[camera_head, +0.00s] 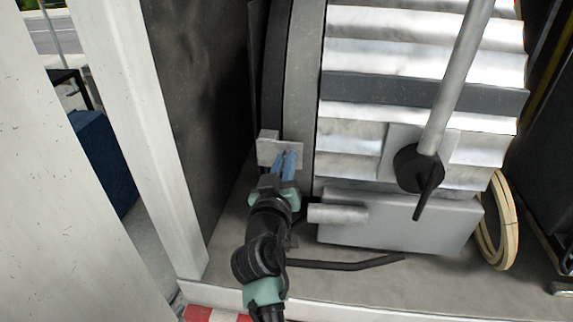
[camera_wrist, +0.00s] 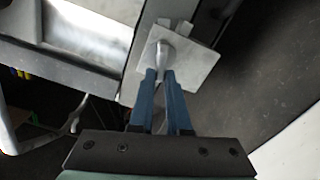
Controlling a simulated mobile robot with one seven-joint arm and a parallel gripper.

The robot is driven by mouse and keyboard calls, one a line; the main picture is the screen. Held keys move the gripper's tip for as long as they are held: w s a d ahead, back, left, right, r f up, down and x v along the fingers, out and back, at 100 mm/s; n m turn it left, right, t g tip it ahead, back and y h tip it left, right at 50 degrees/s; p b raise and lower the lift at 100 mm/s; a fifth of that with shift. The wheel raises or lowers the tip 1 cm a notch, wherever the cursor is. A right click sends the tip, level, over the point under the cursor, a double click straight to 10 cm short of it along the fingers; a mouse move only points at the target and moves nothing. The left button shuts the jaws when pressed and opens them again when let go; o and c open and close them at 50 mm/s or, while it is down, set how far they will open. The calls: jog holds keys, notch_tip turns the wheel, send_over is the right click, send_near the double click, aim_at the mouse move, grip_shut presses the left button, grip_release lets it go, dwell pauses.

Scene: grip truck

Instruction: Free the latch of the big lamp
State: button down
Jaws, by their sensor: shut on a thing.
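The big lamp (camera_head: 415,105) is a large ribbed silver housing with a grey rim, filling the upper middle of the head view. Its latch (camera_head: 267,149) is a small pale metal plate at the lower left of the rim. In the wrist view the latch plate (camera_wrist: 198,66) carries a small rounded lever (camera_wrist: 161,50). My gripper (camera_head: 287,156) reaches up from below with its blue fingers at the latch. In the wrist view my gripper (camera_wrist: 160,76) has its fingertips closed around the lower end of the lever. The fingertips partly hide the lever.
A grey pole (camera_head: 456,80) with a black clamp knob (camera_head: 420,168) stands in front of the lamp. A grey box (camera_head: 400,222) sits beneath it, and a coiled cable (camera_head: 497,222) hangs at right. A white post (camera_head: 135,130) and dark panel bound the left side.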

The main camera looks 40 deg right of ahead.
jog(key=n, duration=0.3)
jog(key=shift+w+a+f+n, duration=0.15)
jog(key=shift+w+a+n, duration=0.05)
jog(key=shift+n, duration=0.2)
jog(key=shift+w+a+f+n+p, duration=0.15)
jog(key=shift+f+n, duration=0.1)
jog(key=shift+n, duration=1.5)
jog(key=shift+w+f+n+p, duration=0.1)
jog(key=shift+f+n+p, duration=0.1)
jog(key=shift+n, duration=1.6)
jog(key=shift+w+a+f+n+p, duration=0.1)
jog(key=shift+f+n, duration=0.15)
jog(key=shift+n, duration=1.5)
jog(key=c, duration=0.9)
grip_release()
jog(key=shift+s, duration=0.1)
